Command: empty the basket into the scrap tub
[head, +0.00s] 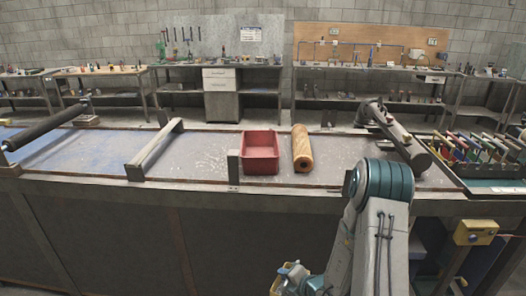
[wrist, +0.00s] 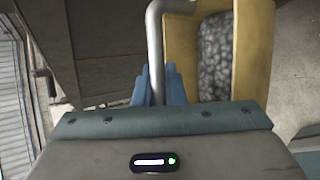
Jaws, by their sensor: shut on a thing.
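My gripper (wrist: 157,88) is shut on a grey bent bar (wrist: 157,48), which looks like the basket's handle. Its blue fingers are on either side of the bar. The bar bends right at the top toward a yellow-walled container (wrist: 182,60), apparently the basket, with mottled grey inside. Whether the grey is contents or lining is unclear. In the head view my gripper (head: 290,272) is low in front of the bench, with a bit of yellow (head: 275,286) beside it at the bottom edge. A red open tub (head: 261,166) stands on the bench; whether it is the scrap tub is unclear.
A tan roll (head: 302,150) lies right of the red tub. The long bench's front edge (head: 200,190) lies beyond my gripper. A tool rack (head: 485,160) is at the right, with a yellow box (head: 475,232) below. The left bench surface is mostly clear, with a crossbar (head: 155,150).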

